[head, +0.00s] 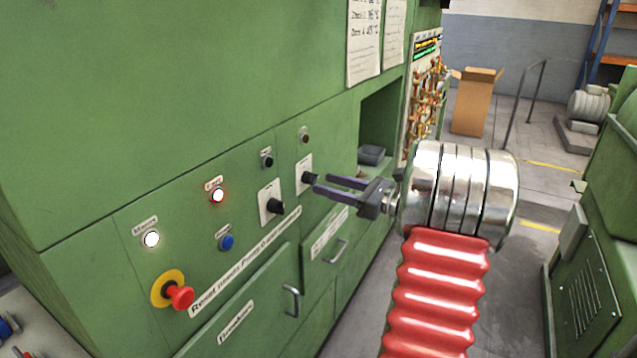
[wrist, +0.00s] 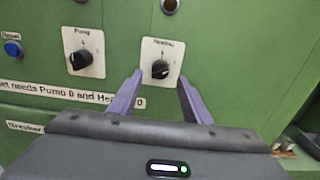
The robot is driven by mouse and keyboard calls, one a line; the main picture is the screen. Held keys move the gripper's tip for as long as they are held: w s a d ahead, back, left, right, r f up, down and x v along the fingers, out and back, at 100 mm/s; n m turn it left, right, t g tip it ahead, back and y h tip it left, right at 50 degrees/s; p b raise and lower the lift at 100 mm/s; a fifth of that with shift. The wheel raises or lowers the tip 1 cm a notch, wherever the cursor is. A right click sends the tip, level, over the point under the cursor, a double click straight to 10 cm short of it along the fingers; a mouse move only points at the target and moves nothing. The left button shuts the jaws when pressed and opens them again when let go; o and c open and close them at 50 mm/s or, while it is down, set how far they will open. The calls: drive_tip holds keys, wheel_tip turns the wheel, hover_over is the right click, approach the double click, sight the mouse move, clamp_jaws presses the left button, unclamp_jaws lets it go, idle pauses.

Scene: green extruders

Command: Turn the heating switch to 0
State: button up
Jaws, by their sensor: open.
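The heating switch is a black rotary knob on a white plate; it shows in the wrist view (wrist: 160,69) and in the head view (head: 309,177). The exact way its pointer faces is hard to tell. My gripper (head: 323,184) has two purple fingers pointing at the green panel. In the wrist view my gripper (wrist: 160,78) is open, with one fingertip to each side of the heating knob. The fingers appear to stop just in front of the knob; I cannot tell whether they touch it.
The pump switch (wrist: 81,60) is left of the heating switch. Lit white (head: 151,239) and red-ringed (head: 217,195) lamps, a blue button (head: 227,242) and a red emergency stop (head: 181,298) are on the same panel. A recess with a grey object (head: 371,155) opens to the right.

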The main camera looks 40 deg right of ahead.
sight(316, 181)
drive_tip(key=shift+x, duration=1.9)
drive_tip(key=c, duration=1)
drive_tip(key=shift+c, duration=0.2)
drive_tip(key=shift+n, duration=0.4)
drive_tip(key=n, duration=1.1)
drive_tip(key=shift+a, duration=0.1)
drive_tip(key=shift+f, duration=0.1)
